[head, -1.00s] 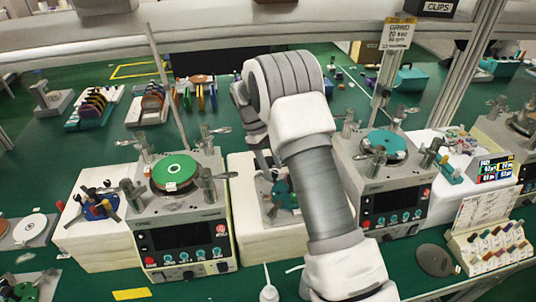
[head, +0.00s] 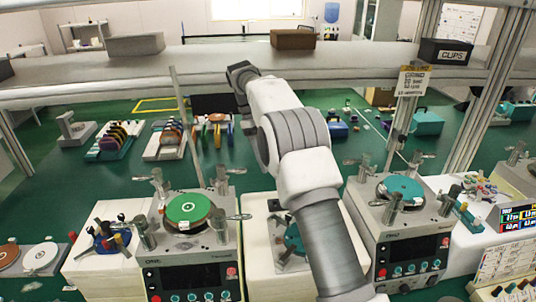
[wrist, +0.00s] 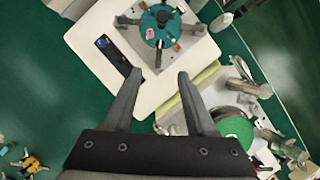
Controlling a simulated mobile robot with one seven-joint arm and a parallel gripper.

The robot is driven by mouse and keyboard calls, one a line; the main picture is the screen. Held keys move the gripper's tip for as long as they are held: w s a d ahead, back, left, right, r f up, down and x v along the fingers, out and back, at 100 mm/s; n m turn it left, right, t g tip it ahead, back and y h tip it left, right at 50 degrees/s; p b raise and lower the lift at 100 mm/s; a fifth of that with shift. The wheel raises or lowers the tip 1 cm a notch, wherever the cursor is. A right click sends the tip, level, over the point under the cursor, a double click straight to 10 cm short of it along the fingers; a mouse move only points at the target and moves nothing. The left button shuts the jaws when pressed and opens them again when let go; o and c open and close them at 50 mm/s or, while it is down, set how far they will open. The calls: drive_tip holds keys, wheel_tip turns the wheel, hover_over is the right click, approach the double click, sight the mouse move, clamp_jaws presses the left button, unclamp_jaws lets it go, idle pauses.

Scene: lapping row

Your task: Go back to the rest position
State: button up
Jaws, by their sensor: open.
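My gripper (wrist: 158,76) is open in the wrist view, with its two dark fingers apart and nothing between the tips. In the head view the dark end of my arm (head: 242,76) is raised, overlapping the front of the long shelf. The wrist camera looks down on a teal round fixture (wrist: 155,36) on a white block (wrist: 88,38), beyond the fingertips. A small dark device (wrist: 113,52) lies on that block. The fingers look well above these things and touch none of them.
A lapping machine with a green disc (head: 189,207) stands left of my arm, and one with a teal disc (head: 403,188) stands right. Both carry upright metal posts. The shelf (head: 210,62) runs across behind, with a CLIPS box (head: 447,52). Racks of discs (head: 116,139) stand at the back left.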

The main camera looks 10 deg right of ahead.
drive_tip(key=shift+w+a+r, duration=0.1)
drive_tip(key=shift+a+r, duration=0.05)
drive_tip(key=shift+r, duration=0.2)
drive_tip(key=s+d+r+m+t+y, duration=0.2)
drive_tip(key=s+d+r+m+t, duration=0.2)
drive_tip(key=s+r, duration=1.1)
drive_tip(key=s+f+m+t, duration=0.2)
drive_tip(key=s+f, duration=0.2)
drive_tip(key=s, duration=0.6)
drive_tip(key=s+d+f+m+t+y, duration=0.1)
drive_tip(key=s+f+m+t, duration=0.1)
drive_tip(key=s, duration=0.8)
drive_tip(key=shift+d+f+m+t, duration=0.2)
drive_tip(key=shift+f+m+t, duration=0.25)
drive_tip(key=shift+f, duration=0.45)
